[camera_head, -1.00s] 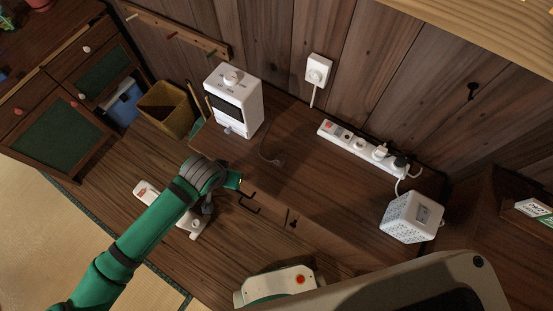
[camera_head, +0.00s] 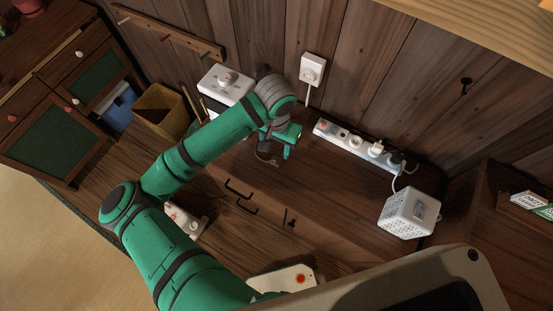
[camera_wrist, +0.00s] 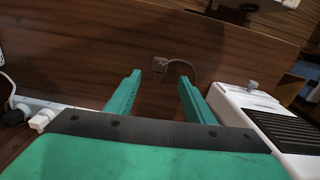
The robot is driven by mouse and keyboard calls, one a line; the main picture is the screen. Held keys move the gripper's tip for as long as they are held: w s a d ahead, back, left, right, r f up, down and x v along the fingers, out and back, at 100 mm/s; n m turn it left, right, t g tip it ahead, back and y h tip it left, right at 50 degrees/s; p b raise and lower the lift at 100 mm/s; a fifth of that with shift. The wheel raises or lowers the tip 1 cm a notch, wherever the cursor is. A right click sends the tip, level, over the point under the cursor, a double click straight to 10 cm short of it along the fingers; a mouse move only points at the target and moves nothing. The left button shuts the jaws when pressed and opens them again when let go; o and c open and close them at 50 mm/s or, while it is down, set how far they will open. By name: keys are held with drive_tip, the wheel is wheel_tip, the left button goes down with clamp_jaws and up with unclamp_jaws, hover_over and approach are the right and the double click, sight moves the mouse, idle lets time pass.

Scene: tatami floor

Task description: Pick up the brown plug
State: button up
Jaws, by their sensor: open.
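The brown plug (camera_wrist: 160,65) lies on the dark wooden surface with its thin cord curving off to the right in the wrist view. In that view it sits just beyond and between the two green fingertips of my gripper (camera_wrist: 159,78). The fingers are apart, with nothing between them. In the head view my gripper (camera_head: 290,148) hangs over the wooden shelf, right of the white appliance. Only the dark cord and part of the plug (camera_head: 271,161) show there, just below and left of the fingers.
The white appliance (camera_head: 225,84) stands close to my arm and shows at right in the wrist view (camera_wrist: 240,100). A white power strip (camera_head: 355,145) with plugs lies along the wall. A white cube (camera_head: 408,212) stands further right. The shelf's middle is mostly clear.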

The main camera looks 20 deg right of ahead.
hover_over(276, 160)
wheel_tip(276, 160, down, 4)
drive_tip(key=shift+f, duration=0.1)
drive_tip(key=shift+s+f, duration=0.1)
drive_tip(key=shift+f, duration=2.05)
drive_tip(key=c, duration=1.1)
drive_tip(key=shift+c, duration=0.2)
drive_tip(key=shift+r, duration=0.15)
drive_tip(key=shift+r, duration=0.55)
drive_tip(key=s+a+r, duration=0.9)
drive_tip(key=a+r, duration=0.1)
drive_tip(key=r, duration=0.1)
drive_tip(key=shift+s+r, duration=0.35)
